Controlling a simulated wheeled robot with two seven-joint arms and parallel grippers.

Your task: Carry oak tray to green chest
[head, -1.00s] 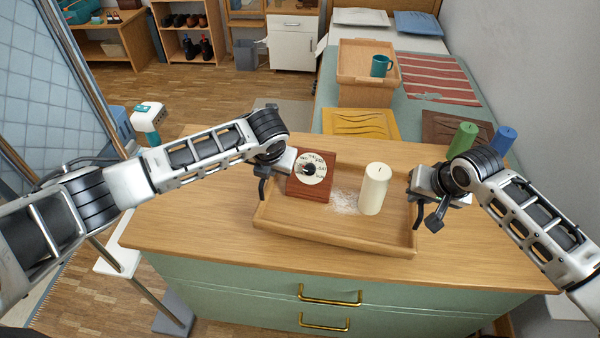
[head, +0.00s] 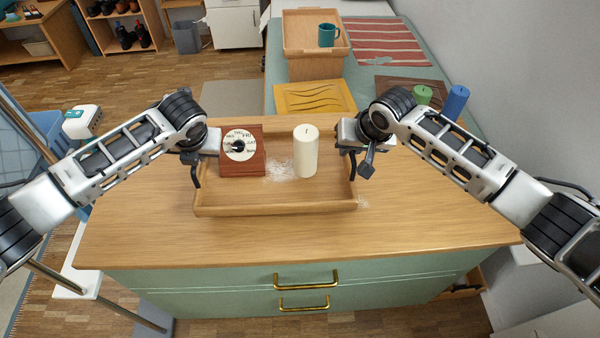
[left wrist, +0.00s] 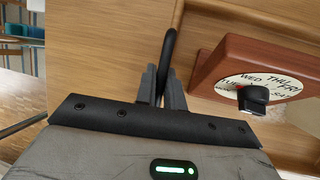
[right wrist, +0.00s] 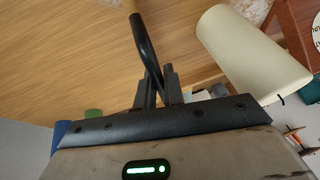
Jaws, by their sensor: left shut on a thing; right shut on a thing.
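The oak tray (head: 275,210) is level over the wooden top of the green chest (head: 220,285). I cannot tell whether it touches the top. In it stand a reddish-brown day dial (head: 256,162) and a cream candle (head: 306,152), with white powder between them. My left gripper (head: 194,158) is shut on the tray's black left handle, seen in the left wrist view (left wrist: 168,50). My right gripper (head: 358,152) is shut on the black right handle, seen in the right wrist view (right wrist: 146,45). The tray's right end is partly hidden by that gripper.
A little white powder lies on the chest top, right of the tray. Behind the chest is a bed holding another wooden tray (head: 290,48) with a teal mug (head: 328,35), a yellow board (head: 300,97), a green candle (head: 423,95) and a blue candle (head: 456,101). The front chest top is clear.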

